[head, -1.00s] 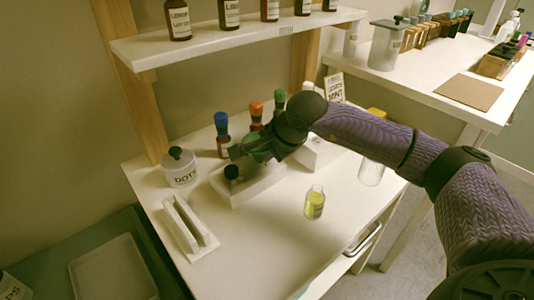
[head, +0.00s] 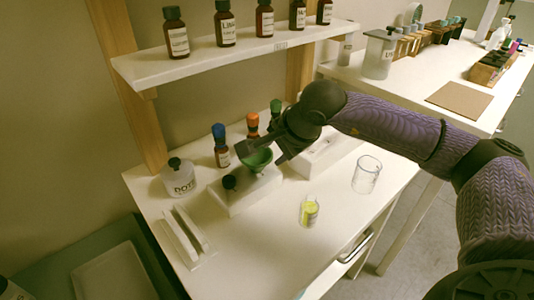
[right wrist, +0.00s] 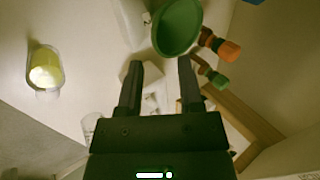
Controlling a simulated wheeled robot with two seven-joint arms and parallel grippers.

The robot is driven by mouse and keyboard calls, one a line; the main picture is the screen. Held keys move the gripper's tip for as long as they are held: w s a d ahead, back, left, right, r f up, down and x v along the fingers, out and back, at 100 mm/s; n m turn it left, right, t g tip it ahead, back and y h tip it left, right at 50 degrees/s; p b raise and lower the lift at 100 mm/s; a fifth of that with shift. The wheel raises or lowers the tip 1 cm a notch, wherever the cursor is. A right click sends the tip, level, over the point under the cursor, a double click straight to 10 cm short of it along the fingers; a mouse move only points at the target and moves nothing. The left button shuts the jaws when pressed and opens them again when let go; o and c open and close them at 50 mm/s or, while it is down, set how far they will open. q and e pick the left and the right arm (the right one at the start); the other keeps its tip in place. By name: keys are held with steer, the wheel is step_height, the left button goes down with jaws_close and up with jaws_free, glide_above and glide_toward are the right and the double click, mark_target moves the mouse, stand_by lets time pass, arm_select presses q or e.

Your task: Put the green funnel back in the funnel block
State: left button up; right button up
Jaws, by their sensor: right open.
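The green funnel (head: 257,160) stands cup-up at the right end of the white funnel block (head: 238,200). Its stem is hidden, so how deep it sits cannot be told. A black-topped piece (head: 229,182) is at the block's left end. My right gripper (head: 263,151) is open at the funnel, its fingers spread near the rim in the head view. In the right wrist view the funnel (right wrist: 178,27) lies beyond the open fingertips (right wrist: 160,64), not between them. My left gripper is not in view.
Bottles with blue (head: 219,132), orange (head: 253,121) and green (head: 276,106) caps stand behind the block. A yellow-filled vial (head: 309,212) and a clear beaker (head: 366,175) stand to the right. The front tabletop is clear.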

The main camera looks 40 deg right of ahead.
steer(key=p+v, duration=0.1)
steer(key=v, duration=0.4)
steer(key=shift+s+r, duration=0.1)
stand_by(0.9)
